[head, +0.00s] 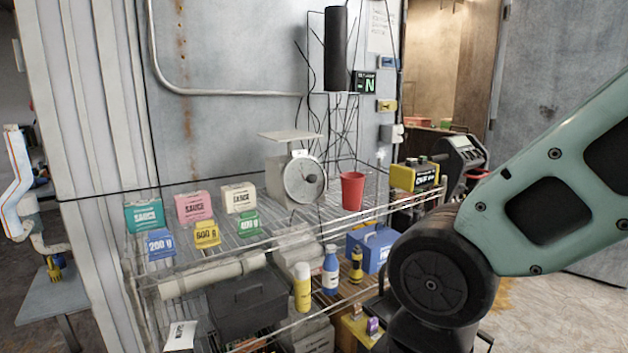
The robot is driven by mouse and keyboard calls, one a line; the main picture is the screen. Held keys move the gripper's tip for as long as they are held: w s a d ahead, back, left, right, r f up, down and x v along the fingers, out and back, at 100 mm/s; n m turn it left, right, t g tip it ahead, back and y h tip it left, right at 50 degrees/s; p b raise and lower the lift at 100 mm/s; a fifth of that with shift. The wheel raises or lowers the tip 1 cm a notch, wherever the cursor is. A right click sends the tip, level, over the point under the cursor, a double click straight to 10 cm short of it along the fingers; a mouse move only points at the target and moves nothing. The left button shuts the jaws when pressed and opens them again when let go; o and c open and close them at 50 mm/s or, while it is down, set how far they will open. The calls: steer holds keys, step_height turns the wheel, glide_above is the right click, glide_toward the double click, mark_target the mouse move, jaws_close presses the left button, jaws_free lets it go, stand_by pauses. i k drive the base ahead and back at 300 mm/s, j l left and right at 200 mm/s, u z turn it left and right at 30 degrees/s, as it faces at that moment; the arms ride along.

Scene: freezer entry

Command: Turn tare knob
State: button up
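A cream kitchen scale (275,183) stands on the top wire shelf with a flat, empty weighing plate (291,135) above its body. Its round dial (304,190) faces right and toward me. A small dark shape (311,178) shows at the dial's middle; I cannot tell whether it is the tare knob or part of the pointer. No separate tare knob can be made out. Part of my arm crosses the right side of the picture, well right of the scale. My gripper is not in view.
A red cup (352,191) stands just right of the scale. Sauce boxes, teal (143,213), pink (193,207) and white (240,198), stand to its left, with coloured weight blocks in front. The wire shelf (300,232) holds bottles and a toolbox below. A yellow device (413,178) is further right.

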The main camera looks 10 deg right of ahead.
mark_target(311, 178)
steer(key=i+z, duration=0.45)
steer(key=i, duration=0.4)
